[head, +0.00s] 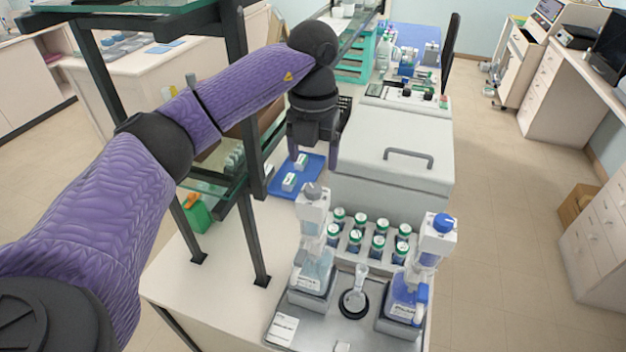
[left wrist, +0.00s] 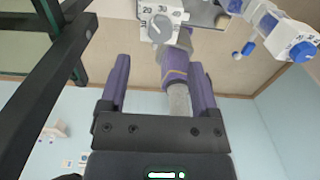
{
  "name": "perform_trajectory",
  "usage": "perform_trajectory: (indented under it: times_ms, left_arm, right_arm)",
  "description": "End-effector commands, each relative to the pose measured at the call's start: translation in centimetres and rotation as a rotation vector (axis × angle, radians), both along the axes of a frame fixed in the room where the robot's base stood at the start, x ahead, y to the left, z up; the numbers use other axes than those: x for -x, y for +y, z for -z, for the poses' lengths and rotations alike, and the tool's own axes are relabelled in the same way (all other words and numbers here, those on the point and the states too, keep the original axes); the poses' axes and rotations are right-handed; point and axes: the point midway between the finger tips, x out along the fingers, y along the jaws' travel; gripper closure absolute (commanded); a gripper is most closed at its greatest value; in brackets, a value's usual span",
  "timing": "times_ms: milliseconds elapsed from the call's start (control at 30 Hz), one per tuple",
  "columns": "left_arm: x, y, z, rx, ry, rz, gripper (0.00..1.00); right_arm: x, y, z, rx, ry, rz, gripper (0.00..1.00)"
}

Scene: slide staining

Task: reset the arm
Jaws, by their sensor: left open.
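My left arm comes in from the left in the head view. The jaws are open. In the left wrist view the two purple fingers (left wrist: 160,88) stand wide apart. A purple and grey shape shows between them in that view; I cannot tell what it is or how far off it lies. Small white boxes with green marks (head: 289,182) lie on the mat. My right gripper is in neither view.
The lidded white machine (head: 385,160) stands right of the gripper. In front are a rack of green-capped bottles (head: 380,243), a dispenser with a grey top (head: 313,250) and one with a blue top (head: 410,285). A dark-framed glass shelf (head: 240,120) stands close by the arm.

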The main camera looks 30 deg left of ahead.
Motion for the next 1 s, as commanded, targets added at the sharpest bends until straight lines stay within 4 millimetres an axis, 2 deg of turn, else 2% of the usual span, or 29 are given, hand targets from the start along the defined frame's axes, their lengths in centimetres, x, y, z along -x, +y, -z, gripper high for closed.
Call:
perform_trajectory:
  times_ms: [100,200,667,733,767,867,900,933,1000]
  left_arm:
    - [-0.1,0.0,-2.1,0.001,-0.002,0.0,0.21]
    - [0.0,0.0,-3.0,0.0,-0.001,0.0,0.21]
    - [-0.1,-0.4,-3.0,0.014,-0.003,0.011,0.21]
    - [-0.5,-2.6,-1.8,0.093,-0.03,0.072,0.21]
    - [-0.7,-4.4,-1.1,0.159,-0.052,0.119,0.21]
    - [-0.5,-13.5,1.1,0.544,-0.163,0.287,0.21]
    - [0.3,-17.9,0.9,0.763,-0.221,0.323,0.21]
    - [1.0,-20.9,0.2,0.947,-0.269,0.322,0.21]
    - [2.3,-25.5,-3.1,1.37,-0.386,0.202,0.21]
  right_arm:
    - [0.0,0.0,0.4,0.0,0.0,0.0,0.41]
    - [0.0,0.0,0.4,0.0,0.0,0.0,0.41]
    - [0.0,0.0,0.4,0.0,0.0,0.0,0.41]
    - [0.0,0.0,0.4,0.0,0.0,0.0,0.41]
    - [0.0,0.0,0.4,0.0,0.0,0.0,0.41]
    - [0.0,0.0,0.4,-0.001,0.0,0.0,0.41]
    - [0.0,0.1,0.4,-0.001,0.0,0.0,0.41]
    - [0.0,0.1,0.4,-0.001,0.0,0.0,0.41]
    - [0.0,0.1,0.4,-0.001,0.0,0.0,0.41]
